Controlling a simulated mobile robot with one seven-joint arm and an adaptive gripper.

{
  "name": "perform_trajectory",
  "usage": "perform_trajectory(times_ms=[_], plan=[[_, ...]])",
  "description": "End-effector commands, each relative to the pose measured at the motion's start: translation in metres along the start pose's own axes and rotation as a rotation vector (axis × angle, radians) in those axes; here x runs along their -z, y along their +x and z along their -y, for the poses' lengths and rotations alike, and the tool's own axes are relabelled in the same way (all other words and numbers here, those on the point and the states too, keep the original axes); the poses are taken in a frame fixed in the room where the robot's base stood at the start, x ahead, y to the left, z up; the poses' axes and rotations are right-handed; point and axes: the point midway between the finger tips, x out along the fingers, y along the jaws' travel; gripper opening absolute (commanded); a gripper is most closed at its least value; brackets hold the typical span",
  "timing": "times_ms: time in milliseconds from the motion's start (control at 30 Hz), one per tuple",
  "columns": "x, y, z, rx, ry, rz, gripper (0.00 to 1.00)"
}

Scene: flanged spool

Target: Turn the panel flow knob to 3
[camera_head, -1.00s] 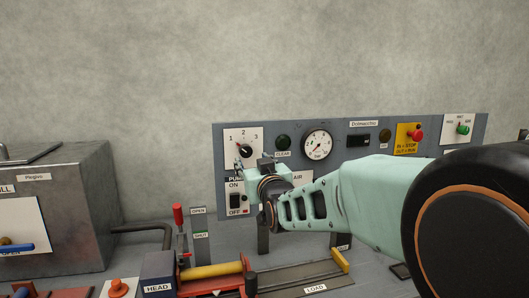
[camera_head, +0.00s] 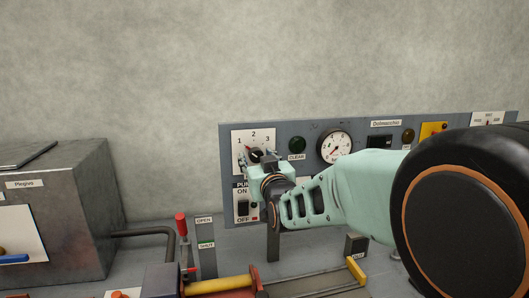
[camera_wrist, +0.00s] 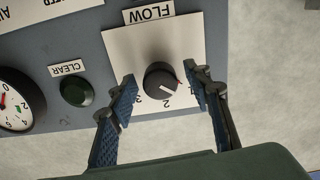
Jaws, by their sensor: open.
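A white line on the knob slants down and right in the wrist view, toward the side of the 2 away from the 3. A small red mark shows at the knob's right edge. My gripper (camera_wrist: 160,74) is open, with one finger on each side of the knob and visible gaps between. In the head view my gripper (camera_head: 262,160) covers the lower part of the knob (camera_head: 256,154), below the numbers 1, 2, 3.
A green CLEAR button (camera_wrist: 77,92) and a pressure gauge (camera_wrist: 14,102) sit beside the dial. Below the dial is an ON/OFF switch (camera_head: 242,208). A red-handled lever (camera_head: 181,226) and a metal box (camera_head: 75,190) stand to the left.

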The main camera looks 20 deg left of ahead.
Motion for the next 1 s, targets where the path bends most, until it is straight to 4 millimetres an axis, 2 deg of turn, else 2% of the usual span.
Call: perform_trajectory(times_ms=[433, 800, 1000], plan=[[-0.0001, -0.0004, 0.0007, 0.0, 0.0, 0.0, 0.45], [0.0002, -0.0004, 0.0007, 0.0, 0.0, 0.0, 0.06], [-0.0003, -0.0003, 0.0005, 0.0, 0.008, -0.001, 0.03]])
